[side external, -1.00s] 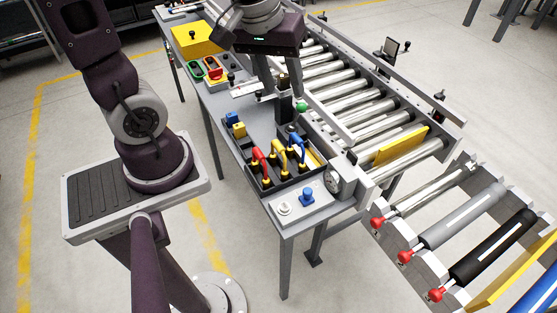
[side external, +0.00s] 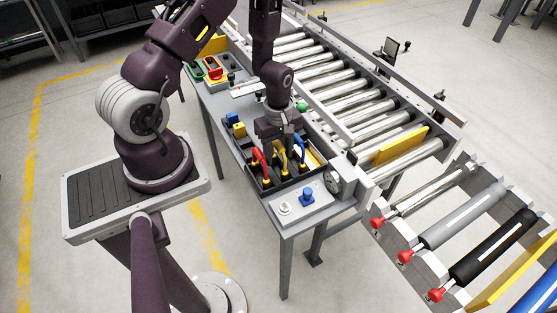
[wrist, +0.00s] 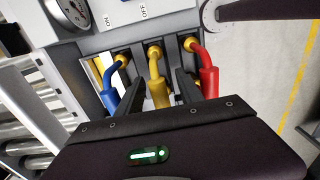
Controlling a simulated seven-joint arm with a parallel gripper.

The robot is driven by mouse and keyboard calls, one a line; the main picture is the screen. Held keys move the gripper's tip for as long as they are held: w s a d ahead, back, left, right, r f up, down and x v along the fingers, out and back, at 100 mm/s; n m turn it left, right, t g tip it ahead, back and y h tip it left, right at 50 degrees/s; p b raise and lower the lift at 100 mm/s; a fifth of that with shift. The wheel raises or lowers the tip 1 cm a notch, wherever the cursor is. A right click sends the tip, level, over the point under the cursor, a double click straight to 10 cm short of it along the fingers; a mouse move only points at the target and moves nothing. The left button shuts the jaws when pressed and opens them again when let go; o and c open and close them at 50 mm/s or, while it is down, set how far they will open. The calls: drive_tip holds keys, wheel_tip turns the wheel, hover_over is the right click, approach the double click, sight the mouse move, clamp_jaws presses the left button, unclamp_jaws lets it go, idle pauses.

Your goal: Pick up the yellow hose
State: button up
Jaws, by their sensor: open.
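The yellow hose (side external: 279,164) lies in the dark tray on the grey bench, between the red hose (side external: 261,163) and the blue hose (side external: 300,148). In the wrist view the yellow hose (wrist: 157,82) hangs from a brass fitting, with the blue hose (wrist: 108,92) to its left and the red hose (wrist: 207,75) to its right. My gripper (wrist: 155,88) is open, with one dark finger on each side of the yellow hose. In the side view my gripper (side external: 281,140) is low over the tray, and its fingers are partly hidden.
A roller conveyor (side external: 340,90) runs along the bench's right side. A round gauge (side external: 333,181) and a blue button (side external: 307,195) are at the near end.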

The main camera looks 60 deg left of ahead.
drive_tip(key=shift+c, duration=0.4)
clamp_jaws()
wheel_tip(320, 180, up, 10)
drive_tip(key=shift+r, duration=0.1)
